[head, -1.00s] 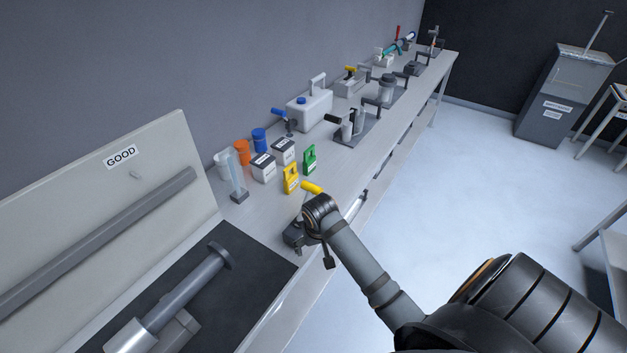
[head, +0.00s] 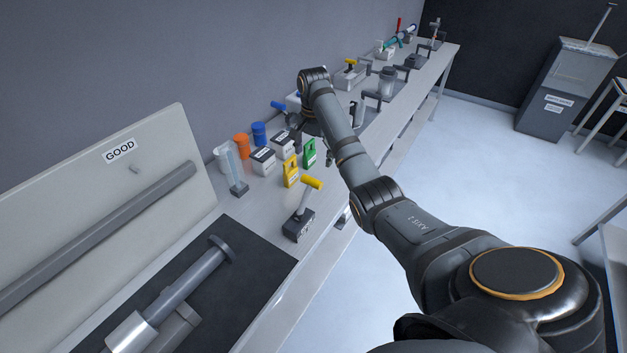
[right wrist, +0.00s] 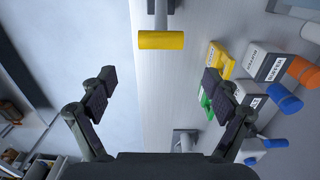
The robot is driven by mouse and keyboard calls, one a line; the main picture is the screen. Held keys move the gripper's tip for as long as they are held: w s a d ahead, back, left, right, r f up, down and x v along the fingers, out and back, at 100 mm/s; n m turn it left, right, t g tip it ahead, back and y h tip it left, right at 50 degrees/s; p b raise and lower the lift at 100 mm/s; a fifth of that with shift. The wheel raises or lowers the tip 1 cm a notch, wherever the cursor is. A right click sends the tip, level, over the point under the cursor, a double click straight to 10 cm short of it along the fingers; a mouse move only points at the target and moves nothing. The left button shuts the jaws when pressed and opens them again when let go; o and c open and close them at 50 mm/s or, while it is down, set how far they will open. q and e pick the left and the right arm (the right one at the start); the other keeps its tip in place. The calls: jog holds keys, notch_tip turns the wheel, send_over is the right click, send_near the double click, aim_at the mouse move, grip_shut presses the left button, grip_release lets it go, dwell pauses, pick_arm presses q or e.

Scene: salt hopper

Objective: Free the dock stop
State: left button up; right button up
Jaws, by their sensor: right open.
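A lever with a yellow cross handle (head: 312,183) stands on a dark base (head: 298,225) at the bench's front edge. No part is labelled as the dock stop, so I cannot tell which it is. The yellow handle also shows at the top of the right wrist view (right wrist: 161,40), ahead of and apart from my fingers. My right gripper (right wrist: 159,82) is open and empty. In the head view it hangs above the bench beyond the green tag, mostly hidden by its own wrist. My left gripper is not in view.
A yellow tag (head: 290,171), a green tag (head: 309,152), white boxes (head: 263,160) and orange (head: 241,146) and blue (head: 259,134) cylinders stand close behind the lever. Open floor (head: 480,180) lies right of the bench.

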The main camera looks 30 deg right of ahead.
aim_at(313, 179)
notch_tip(313, 179, down, 7)
jog(key=b, duration=0.6)
jog(key=shift+r, duration=0.1)
jog(key=shift+f, duration=1.8)
jog(key=shift+w, duration=0.1)
jog(key=c, duration=1.7)
